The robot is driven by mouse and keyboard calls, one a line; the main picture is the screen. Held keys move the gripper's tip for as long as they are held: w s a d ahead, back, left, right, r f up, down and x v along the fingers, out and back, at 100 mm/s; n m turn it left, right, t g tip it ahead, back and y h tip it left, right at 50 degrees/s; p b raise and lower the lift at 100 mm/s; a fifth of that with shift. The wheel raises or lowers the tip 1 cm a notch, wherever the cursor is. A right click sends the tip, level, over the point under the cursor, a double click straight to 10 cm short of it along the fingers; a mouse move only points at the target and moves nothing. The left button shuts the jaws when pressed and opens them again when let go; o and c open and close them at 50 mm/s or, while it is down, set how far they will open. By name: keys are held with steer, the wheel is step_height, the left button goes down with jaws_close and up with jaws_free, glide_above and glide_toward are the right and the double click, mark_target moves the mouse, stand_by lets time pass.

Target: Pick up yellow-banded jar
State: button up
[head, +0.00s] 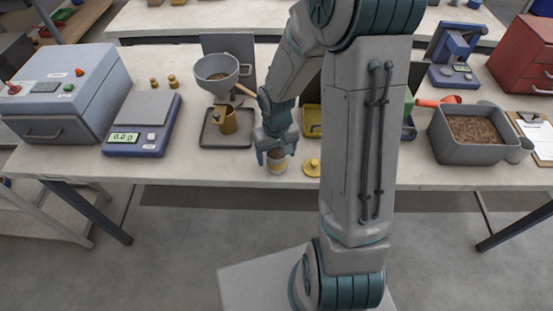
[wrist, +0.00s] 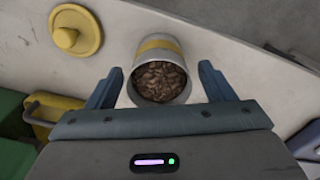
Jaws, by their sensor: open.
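The yellow-banded jar (head: 277,164) is a pale grey cylinder with a yellow band, standing near the front edge of the table. In the wrist view the jar (wrist: 157,48) is open at the top and filled with brown pellets. My gripper (head: 273,157) is over it. In the wrist view my gripper (wrist: 158,88) is open, with one finger on each side of the jar and a gap beside each. A yellow knobbed lid (head: 312,167) lies on the table right of the jar; it also shows in the wrist view (wrist: 75,31).
A dark tray (head: 228,141) with a brass-coloured cup (head: 226,119) and a funnel (head: 222,72) stand left of my gripper. A scale (head: 143,125) stands farther left. A grey pellet bin (head: 441,150) is at the right. The table's front edge (head: 180,186) is close to the jar.

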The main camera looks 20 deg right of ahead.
steer(key=shift+f, duration=0.5)
steer(key=c, duration=1.3)
steer(key=shift+r, duration=0.1)
steer(key=shift+r, duration=0.5)
steer(key=shift+o, duration=0.2)
steer(key=r, duration=0.3)
steer(key=shift+s+d+r+b, duration=0.2)
steer(key=shift+d+r+b, duration=0.05)
steer(key=shift+d+b, duration=0.05)
steer(key=s+d+r, duration=0.6)
steer(key=s+d, duration=0.1)
steer(key=s, duration=0.1)
steer(key=shift+s+r+b, duration=0.2)
steer(key=shift+b, duration=0.15)
